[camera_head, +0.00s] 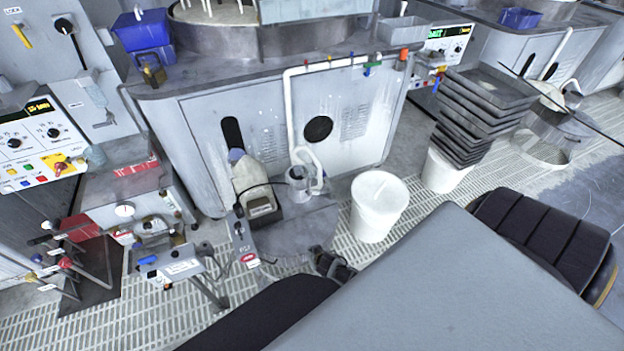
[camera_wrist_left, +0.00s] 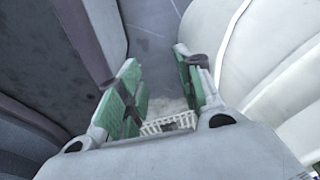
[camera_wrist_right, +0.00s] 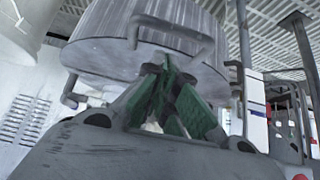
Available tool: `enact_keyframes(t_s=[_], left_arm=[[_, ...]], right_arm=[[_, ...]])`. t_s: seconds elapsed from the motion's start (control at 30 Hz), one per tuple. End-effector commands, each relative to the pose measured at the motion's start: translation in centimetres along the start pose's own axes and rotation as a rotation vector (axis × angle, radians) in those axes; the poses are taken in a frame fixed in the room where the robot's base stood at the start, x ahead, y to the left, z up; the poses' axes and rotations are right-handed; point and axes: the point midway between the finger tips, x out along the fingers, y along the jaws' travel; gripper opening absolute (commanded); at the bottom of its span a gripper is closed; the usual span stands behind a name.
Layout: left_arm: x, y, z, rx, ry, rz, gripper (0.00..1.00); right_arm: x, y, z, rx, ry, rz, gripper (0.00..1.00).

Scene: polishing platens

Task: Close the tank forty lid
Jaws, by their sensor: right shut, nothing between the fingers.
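No label reading forty is legible, so I cannot tell for sure which part is the lid. In the right wrist view a round grey metal vessel (camera_wrist_right: 110,48) with bracket handles fills the upper part. My right gripper (camera_wrist_right: 167,68) is shut and empty, its fingertips close to the vessel's edge by a bracket; contact is unclear. In the head view my right gripper (camera_head: 330,262) shows small and dark beside a grey platform (camera_head: 290,235). My left gripper (camera_wrist_left: 157,58) is open and empty in the left wrist view, and is not seen in the head view.
A small tool stand (camera_head: 175,268) is at left. Grated floor (camera_head: 150,325) lies around.

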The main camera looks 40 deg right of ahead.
Motion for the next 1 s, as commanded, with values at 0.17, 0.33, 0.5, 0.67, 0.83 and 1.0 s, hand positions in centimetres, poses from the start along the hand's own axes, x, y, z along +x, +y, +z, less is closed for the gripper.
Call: enact_keyframes(t_s=[0.17,0.33,0.5,0.67,0.83,1.0], left_arm=[[-0.1,-0.1,0.6,0.001,-0.007,-0.001,0.36],[-0.2,-0.2,1.1,0.002,-0.011,-0.002,0.36],[-0.3,-0.3,1.3,0.003,-0.009,-0.002,0.36],[-0.3,-0.3,1.6,0.004,-0.011,-0.003,0.36],[-0.3,-0.4,2.5,0.004,-0.024,-0.004,0.36],[-0.3,-0.5,2.7,0.005,-0.025,-0.005,0.36]], right_arm=[[-1.3,0.0,0.8,0.001,0.002,0.000,0.00],[-2.6,0.0,1.8,0.002,0.002,0.000,0.00],[-3.8,0.0,2.8,0.001,0.002,-0.001,0.00],[-5.0,0.0,3.6,0.001,0.002,0.000,0.00],[-6.1,0.0,4.5,0.002,0.002,0.000,0.00],[-6.8,0.0,4.9,0.000,0.003,0.000,0.00]])
